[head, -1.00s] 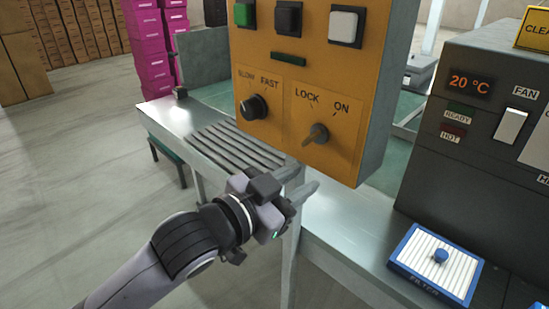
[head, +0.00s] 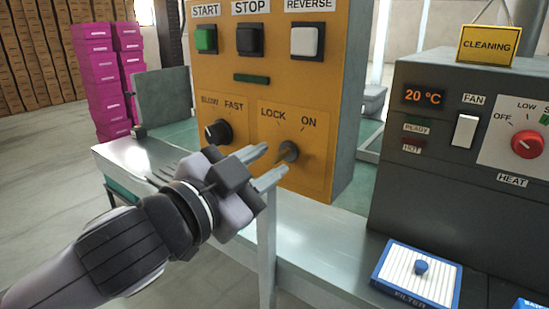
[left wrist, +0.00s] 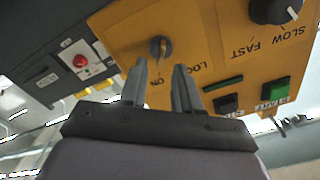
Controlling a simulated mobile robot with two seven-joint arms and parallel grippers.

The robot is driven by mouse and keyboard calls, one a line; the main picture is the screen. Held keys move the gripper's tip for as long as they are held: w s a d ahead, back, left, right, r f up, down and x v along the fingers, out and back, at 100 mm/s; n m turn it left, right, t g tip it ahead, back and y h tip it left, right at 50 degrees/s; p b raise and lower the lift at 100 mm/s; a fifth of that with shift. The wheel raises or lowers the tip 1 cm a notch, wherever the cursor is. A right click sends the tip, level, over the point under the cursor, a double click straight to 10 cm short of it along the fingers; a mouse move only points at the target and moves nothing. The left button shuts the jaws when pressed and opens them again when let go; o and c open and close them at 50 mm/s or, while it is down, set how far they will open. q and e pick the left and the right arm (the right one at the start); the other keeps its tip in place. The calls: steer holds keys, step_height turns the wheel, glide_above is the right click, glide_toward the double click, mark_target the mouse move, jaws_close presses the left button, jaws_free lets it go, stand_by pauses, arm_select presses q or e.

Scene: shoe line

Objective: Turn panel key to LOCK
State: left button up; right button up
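The panel key (head: 288,151) sits on the yellow-orange control panel (head: 245,177), below and between the LOCK and ON labels. It also shows in the left wrist view (left wrist: 158,46), where the panel appears upside down and the key seems turned toward ON. My left gripper (head: 273,161) is open, its two fingers apart and empty, pointing at the key. In the left wrist view the fingertips (left wrist: 160,68) stand just short of the key, which lies between and beyond them. I cannot tell whether they touch it. My right gripper is not in view.
The SLOW/FAST knob (head: 218,132) is left of the key, with START, STOP and REVERSE buttons above. A dark heater unit (head: 420,190) stands right, with a blue-framed filter (head: 458,288) before it. Pink boxes (head: 100,75) are stacked at back left.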

mark_target(279, 157)
arm_select(q)
steer(key=shift+x, duration=1.65)
jaws_close()
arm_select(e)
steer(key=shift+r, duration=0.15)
arm_select(q)
steer(key=n+p, duration=0.4)
steer(key=shift+r+n, duration=0.2)
steer(key=shift+n, duration=0.1)
steer(key=n+p, duration=0.4)
steer(key=shift+w+a+n, duration=0.15)
steer(key=shift+a+n, duration=0.05)
steer(key=shift+n, duration=0.1)
steer(key=n+p, duration=0.2)
steer(key=shift+p, duration=0.35)
steer(key=shift+a+f+n+p, duration=0.1)
steer(key=shift+f+n+p, duration=0.15)
steer(key=shift+n+p, duration=1.1)
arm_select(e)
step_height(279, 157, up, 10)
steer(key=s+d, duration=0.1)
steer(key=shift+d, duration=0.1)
